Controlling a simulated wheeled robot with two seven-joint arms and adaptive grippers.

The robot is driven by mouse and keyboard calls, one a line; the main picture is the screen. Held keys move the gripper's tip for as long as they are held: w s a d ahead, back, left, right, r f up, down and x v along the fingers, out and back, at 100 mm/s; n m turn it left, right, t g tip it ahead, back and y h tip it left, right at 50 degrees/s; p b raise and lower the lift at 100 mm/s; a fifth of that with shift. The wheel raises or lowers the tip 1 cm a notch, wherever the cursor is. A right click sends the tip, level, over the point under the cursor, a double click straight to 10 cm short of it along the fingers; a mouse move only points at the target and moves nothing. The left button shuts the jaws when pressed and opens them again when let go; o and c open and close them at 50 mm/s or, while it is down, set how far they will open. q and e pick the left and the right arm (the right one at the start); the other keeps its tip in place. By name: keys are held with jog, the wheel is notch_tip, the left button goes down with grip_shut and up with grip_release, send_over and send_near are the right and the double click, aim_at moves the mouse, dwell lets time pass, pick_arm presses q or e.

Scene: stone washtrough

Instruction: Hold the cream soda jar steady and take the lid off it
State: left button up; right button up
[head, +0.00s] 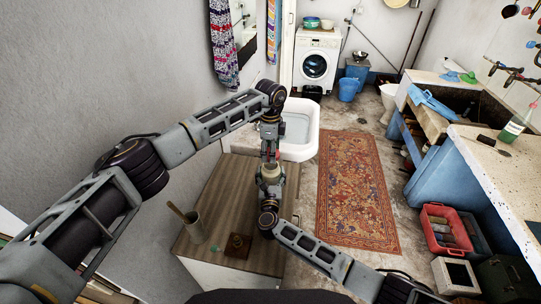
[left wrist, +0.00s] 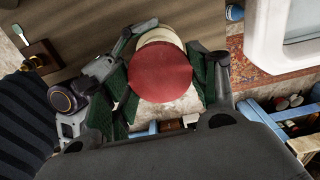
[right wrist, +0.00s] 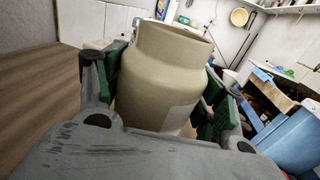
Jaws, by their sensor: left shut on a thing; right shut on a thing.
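The cream soda jar (head: 271,171) is a beige, wide-bodied jar above the wooden cabinet top. In the right wrist view the jar (right wrist: 160,85) stands between the green pads of my right gripper (right wrist: 160,105), which is shut on its body. Its neck is bare and no lid sits on its rim there. The round red lid (left wrist: 160,74) is between the fingers of my left gripper (left wrist: 168,85), which is shut on it. In the left wrist view the lid overlaps the jar's pale rim (left wrist: 160,36). In the head view my left gripper (head: 269,153) is just above the jar.
A white basin (head: 299,130) stands behind the jar. A patterned rug (head: 355,190) lies to the right, before a stone counter (head: 505,165).

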dwell(0.3)
jog(key=o, duration=2)
jog(key=shift+o, duration=0.2)
jog(key=shift+s, duration=0.15)
jog(key=shift+s, duration=5.85)
jog(key=shift+a, duration=0.1)
